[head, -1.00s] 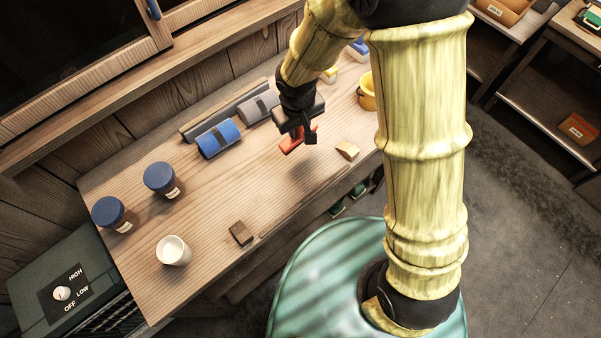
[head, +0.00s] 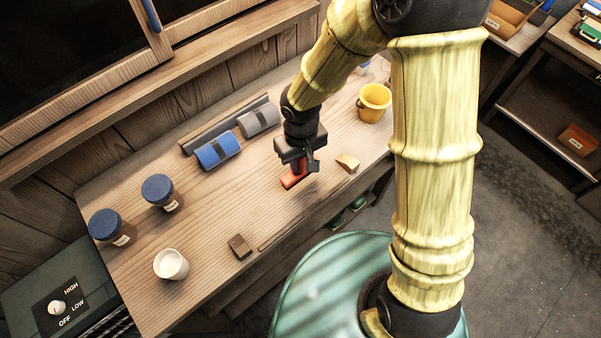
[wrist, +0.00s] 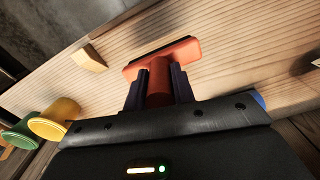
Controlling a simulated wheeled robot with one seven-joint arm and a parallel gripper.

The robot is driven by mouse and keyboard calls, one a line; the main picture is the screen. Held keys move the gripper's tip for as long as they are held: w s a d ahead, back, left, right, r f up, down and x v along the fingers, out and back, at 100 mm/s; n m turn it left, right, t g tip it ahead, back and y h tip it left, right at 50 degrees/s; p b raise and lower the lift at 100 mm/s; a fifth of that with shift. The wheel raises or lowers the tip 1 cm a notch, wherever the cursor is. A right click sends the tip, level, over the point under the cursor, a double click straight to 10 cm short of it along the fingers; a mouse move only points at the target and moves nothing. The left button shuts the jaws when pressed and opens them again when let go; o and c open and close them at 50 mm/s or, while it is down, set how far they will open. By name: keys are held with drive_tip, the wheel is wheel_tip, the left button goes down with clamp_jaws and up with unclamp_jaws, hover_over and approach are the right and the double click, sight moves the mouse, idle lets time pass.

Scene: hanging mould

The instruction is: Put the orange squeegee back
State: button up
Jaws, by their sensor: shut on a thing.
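The orange squeegee (head: 296,179) is in my gripper (head: 302,163), over the middle of the wooden bench in the head view. In the wrist view, my gripper (wrist: 159,88) is shut on the handle of the squeegee (wrist: 160,60), and its wide orange head with a dark edge points away from the gripper. The squeegee hangs head-down in the head view. I cannot tell for sure whether its head touches the bench.
A tan block (head: 347,163) lies right of the squeegee, and a yellow bucket (head: 374,103) stands beyond it. A brown block (head: 240,246), a white cup (head: 171,264) and two blue-lidded jars (head: 160,192) stand on the left. The bench (head: 215,215) is clear between.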

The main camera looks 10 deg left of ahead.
sight(301, 172)
drive_tip(key=shift+f, duration=1)
drive_tip(key=shift+f, duration=1.95)
drive_tip(key=o, duration=0.9)
drive_tip(key=shift+r, duration=0.1)
wheel_tip(301, 172, up, 12)
